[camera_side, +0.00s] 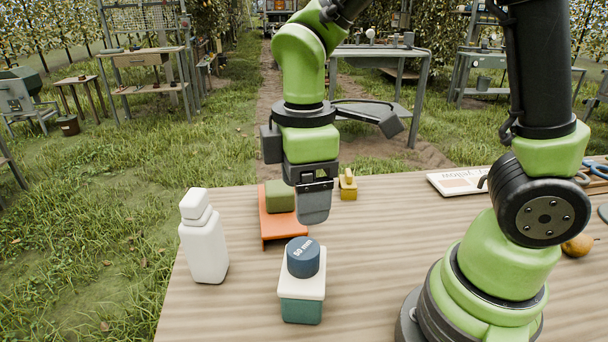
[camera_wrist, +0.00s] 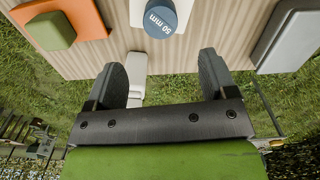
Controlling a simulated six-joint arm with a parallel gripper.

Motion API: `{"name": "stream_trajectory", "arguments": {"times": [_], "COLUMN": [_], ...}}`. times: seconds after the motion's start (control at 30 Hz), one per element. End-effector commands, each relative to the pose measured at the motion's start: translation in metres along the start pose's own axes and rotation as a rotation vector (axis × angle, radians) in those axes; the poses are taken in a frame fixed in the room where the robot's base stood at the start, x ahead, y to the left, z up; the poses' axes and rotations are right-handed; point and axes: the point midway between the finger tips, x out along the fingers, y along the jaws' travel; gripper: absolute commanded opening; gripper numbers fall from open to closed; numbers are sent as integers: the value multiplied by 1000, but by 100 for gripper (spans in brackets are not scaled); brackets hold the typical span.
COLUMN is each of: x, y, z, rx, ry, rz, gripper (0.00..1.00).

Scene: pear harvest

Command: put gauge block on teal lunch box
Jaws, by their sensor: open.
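The gauge block is a dark blue cylinder marked "50 mm" (camera_side: 303,258). It sits upright on the white lid of the teal lunch box (camera_side: 301,309), near the table's front edge. My gripper (camera_side: 313,215) hangs above the table, behind and a little higher than the block, apart from it. In the side view its fingers overlap into one shape. In the wrist view, my gripper (camera_wrist: 163,75) is open with nothing held between its fingers. The block (camera_wrist: 168,17) shows ahead of the fingertips, with the white lid (camera_wrist: 137,12) partly visible beneath it.
A white bottle (camera_side: 204,240) stands left of the lunch box. An orange stand (camera_side: 280,226) with an olive-green block (camera_side: 279,195) lies behind it. A small yellow object (camera_side: 348,186) and a printed sign (camera_side: 460,181) are farther back. A grey object (camera_wrist: 298,38) shows in the wrist view.

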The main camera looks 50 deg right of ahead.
Motion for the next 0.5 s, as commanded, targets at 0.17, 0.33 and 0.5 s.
{"name": "stream_trajectory", "arguments": {"times": [0.17,0.33,0.5], "x": [-16,-40,-77], "y": [0,-3,-15], "z": [0,13,42], "rx": [7,174,566], "ry": [4,91,302], "rz": [2,29,60], "gripper": [78,78,78]}}
